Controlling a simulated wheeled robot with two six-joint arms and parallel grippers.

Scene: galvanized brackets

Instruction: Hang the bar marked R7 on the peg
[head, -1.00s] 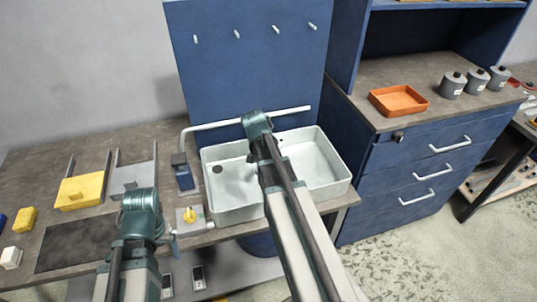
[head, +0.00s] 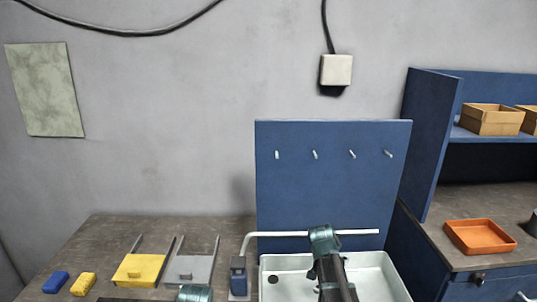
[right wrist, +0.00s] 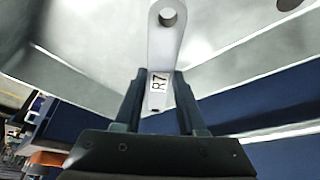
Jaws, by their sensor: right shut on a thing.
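The bar marked R7 (right wrist: 163,45) is a light grey strip with a round hole at its far end. In the right wrist view my right gripper (right wrist: 160,88) is shut on its near end, around the R7 label. In the head view my right gripper (head: 322,238) is in front of the blue board, above the sink, well below the pegs, and hides the bar. Several short pale pegs stick out of the blue board (head: 330,190) in a row, among them the leftmost peg (head: 277,155) and the rightmost peg (head: 388,153). Only the top of my left gripper (head: 195,293) shows; its fingers are hidden.
A yellow tray (head: 139,269), a grey tray (head: 190,268) and sponges lie on the left bench. An orange tray (head: 480,237) sits on the right cabinet. Space before the pegs is clear.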

